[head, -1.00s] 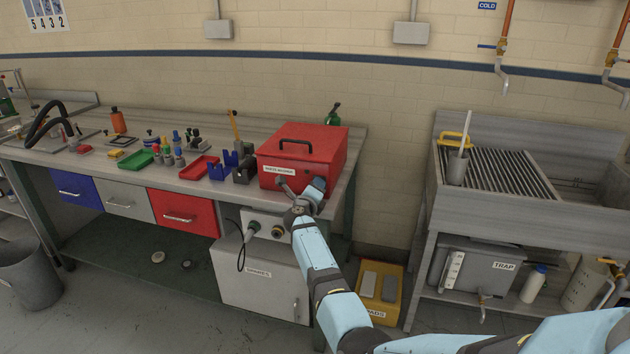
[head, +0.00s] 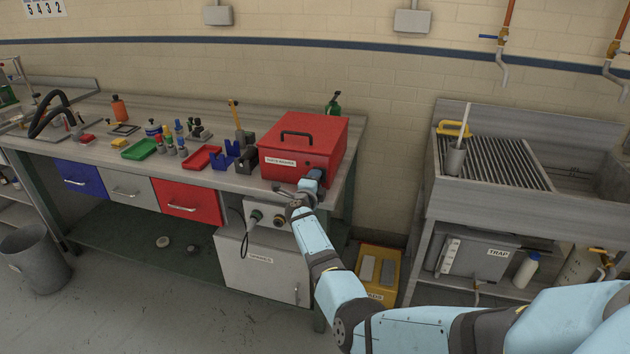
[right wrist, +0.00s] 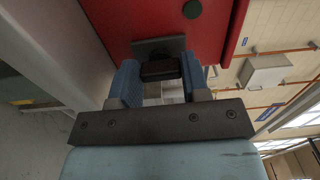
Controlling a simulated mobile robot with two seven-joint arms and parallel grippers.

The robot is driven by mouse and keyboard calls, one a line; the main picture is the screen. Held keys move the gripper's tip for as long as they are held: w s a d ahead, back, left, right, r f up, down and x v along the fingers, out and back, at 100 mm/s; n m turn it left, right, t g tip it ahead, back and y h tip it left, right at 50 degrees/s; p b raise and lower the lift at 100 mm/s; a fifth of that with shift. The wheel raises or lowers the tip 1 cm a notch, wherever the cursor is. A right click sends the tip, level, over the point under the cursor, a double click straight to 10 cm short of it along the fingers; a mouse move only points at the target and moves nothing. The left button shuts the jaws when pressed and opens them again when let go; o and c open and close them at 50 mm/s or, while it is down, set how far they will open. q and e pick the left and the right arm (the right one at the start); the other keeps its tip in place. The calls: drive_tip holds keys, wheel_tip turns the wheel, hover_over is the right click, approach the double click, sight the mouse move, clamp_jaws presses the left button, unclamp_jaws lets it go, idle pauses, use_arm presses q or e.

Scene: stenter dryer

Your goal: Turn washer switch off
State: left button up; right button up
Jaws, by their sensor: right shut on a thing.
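The parts washer (head: 302,146) is a red box with a black handle on its lid and a white label on its front. It stands at the right end of the workbench. My right gripper (head: 314,177) is at the right part of its front face. In the right wrist view, the dark switch (right wrist: 160,70) sticks out from a dark plate on the red face (right wrist: 150,18). The blue fingers of my right gripper (right wrist: 160,80) are on either side of it, closed on it. In the head view the gripper hides the switch. My left gripper is not in view.
A grey cabinet (head: 258,268) and a socket panel with a cable are under the bench, close to my right arm. Blue holders (head: 228,158) and a red tray (head: 202,158) lie left of the washer. A sink (head: 540,205) stands at the right.

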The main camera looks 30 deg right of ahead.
idle(0.3)
drive_tip(key=o, duration=0.9)
